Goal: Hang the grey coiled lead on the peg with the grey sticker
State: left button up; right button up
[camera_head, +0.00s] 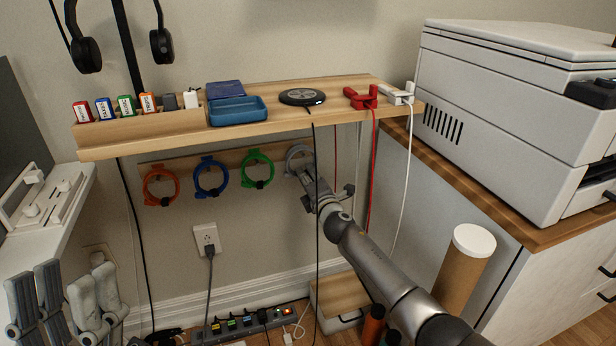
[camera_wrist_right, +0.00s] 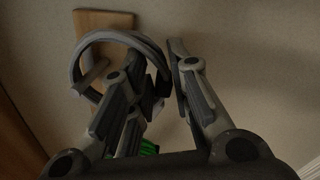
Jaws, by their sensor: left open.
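The grey coiled lead (camera_head: 297,158) is at the right end of the peg rail (camera_head: 228,158) under the shelf. In the right wrist view the grey lead (camera_wrist_right: 112,37) loops around a wooden peg (camera_wrist_right: 93,74); whether it rests on it is unclear. My right gripper (camera_head: 322,188) is just in front of and below the lead. I cannot make out the grey sticker. My left gripper (camera_head: 66,300) is open and empty at the lower left.
Orange (camera_head: 160,186), blue (camera_head: 209,176) and green (camera_head: 257,169) coils hang left along the rail. A black cable (camera_head: 316,235) drops past my right gripper. Red (camera_head: 371,185) and white (camera_head: 402,185) cables hang further right, near the printer cabinet (camera_head: 450,190).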

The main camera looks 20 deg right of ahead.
jog(key=o, duration=0.5)
jog(key=shift+c, duration=0.2)
jog(key=shift+s, duration=0.15)
